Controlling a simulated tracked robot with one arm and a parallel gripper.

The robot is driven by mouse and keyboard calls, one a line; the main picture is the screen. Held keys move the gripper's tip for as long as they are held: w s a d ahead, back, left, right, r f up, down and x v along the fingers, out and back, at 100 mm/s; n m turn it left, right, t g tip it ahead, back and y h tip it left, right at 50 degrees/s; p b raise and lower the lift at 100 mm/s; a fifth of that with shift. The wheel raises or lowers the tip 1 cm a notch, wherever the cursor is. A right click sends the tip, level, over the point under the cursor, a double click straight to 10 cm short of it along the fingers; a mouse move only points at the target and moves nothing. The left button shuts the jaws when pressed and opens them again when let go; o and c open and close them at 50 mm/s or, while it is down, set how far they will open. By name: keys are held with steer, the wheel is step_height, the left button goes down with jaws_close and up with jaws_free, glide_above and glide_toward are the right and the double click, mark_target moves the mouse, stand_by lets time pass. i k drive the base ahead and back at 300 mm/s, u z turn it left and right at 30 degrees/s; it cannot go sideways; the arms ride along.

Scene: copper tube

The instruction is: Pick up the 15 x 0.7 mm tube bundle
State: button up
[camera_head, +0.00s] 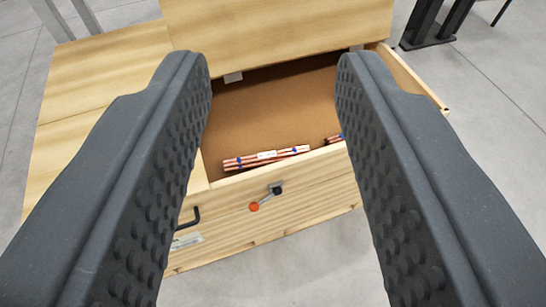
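A bundle of copper tubes (266,157) with blue bands and a white label lies in an open wooden crate (300,190), close to the inside of its front wall. A second copper piece with a blue band (335,138) shows to its right, mostly hidden behind my right finger. I cannot read the label, so I cannot tell which of them is the 15 x 0.7 mm bundle. My gripper (272,85) is open and empty, its two dark studded fingers wide apart. It is in front of and above the crate, apart from the bundle.
Closed wooden boards (75,85) cover the left part. Dark metal legs (437,22) stand at top right. Grey floor surrounds the crate.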

mark_target(271, 157)
steer(key=i, duration=0.85)
steer(key=u, duration=0.05)
